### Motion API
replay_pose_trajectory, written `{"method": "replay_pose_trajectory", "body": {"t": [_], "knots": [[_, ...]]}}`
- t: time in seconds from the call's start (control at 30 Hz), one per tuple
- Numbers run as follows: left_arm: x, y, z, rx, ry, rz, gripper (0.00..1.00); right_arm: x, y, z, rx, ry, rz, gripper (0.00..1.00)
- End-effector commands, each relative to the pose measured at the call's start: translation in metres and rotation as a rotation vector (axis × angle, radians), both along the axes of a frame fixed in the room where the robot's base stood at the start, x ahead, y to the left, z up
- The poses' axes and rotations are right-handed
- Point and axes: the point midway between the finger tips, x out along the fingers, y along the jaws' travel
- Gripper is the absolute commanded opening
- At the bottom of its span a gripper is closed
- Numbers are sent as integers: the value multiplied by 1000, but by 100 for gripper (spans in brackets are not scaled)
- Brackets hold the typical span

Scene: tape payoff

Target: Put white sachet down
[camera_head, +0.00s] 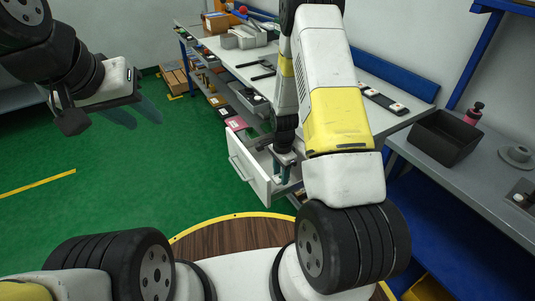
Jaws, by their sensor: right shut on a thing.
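My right gripper (284,177) points down into the open white drawer (249,177) under the workbench. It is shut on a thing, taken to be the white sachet. I cannot make the sachet out at the fingertips; it is small or hidden by the fingers and the drawer. My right arm covers the drawer's right part. My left gripper (135,113) hangs over the green floor at the left, its teal fingers apart and empty, well away from the drawer.
The grey workbench (246,72) behind carries dark tools and grey bins. A pink box (236,124) sits beside the drawer. At right, a side table holds a black bin (444,138) and a pink bottle (474,112).

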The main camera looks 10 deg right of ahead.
Motion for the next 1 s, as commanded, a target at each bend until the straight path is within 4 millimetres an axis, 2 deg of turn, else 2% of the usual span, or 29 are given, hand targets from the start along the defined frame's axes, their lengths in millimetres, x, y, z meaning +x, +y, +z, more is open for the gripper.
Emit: {"method": "replay_pose_trajectory", "body": {"t": [0.03, 0.1, 0.23, 0.37, 0.6, 0.97, 1.0], "knots": [[0, 0, 0, 0, 0, 0, 36, 13, 4, -2, 0, -1, 2, 0], [0, 0, 0, 0, 0, 0, 36, 25, 7, -3, 0, -1, 1, 0], [0, 0, 0, 0, 0, 0, 36, 40, 12, -4, 0, -1, 2, 0], [0, 0, 0, 0, 0, 0, 36, 43, 13, -8, 0, 2, 2, 0], [0, 0, 0, 0, 0, 0, 36, 42, 12, -38, 0, 3, 0, 0], [0, 0, 0, 0, 0, 0, 36, 42, 12, -42, 1, 1, 1, 0], [0, 0, 0, 0, 0, 0, 36, 42, 12, -42, 1, 1, 1, 45]]}}
